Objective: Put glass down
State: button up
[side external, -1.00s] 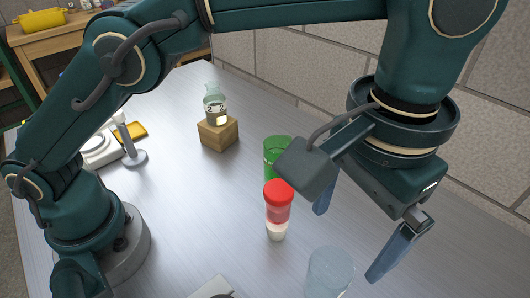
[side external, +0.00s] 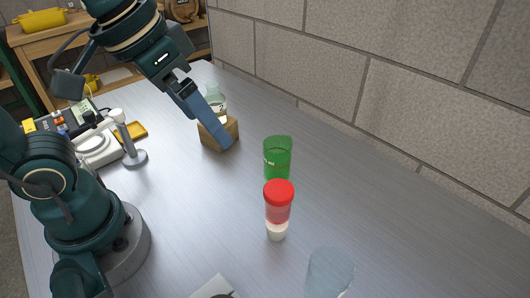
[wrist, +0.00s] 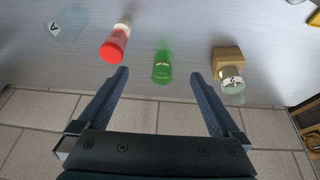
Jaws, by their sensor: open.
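A green glass (side external: 277,158) stands upright on the metal table, behind a container with a red top and white base (side external: 278,207). A clear glass (side external: 329,273) stands at the front edge of the side view, partly cut off. My gripper (wrist: 160,75) is open and empty. In the side view one blue finger crosses in front of the wooden block (side external: 228,129) and the small clear bottle (side external: 215,101) on it, hiding part of both. In the wrist view the green glass (wrist: 162,66) shows between the fingertips, and the block (wrist: 228,55) lies to the right.
A grey stand with a round base (side external: 134,157), a white device (side external: 97,149) and a yellow item (side external: 131,131) lie left of the block. A block wall (side external: 400,95) borders the table at the right. The table's right side is clear.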

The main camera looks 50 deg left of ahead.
jog(key=shift+n+t+y, duration=0.3)
jog(key=shift+t, duration=0.2)
jog(key=s+a+f, duration=0.3)
jog(key=shift+f, duration=0.25)
dwell(0.6)
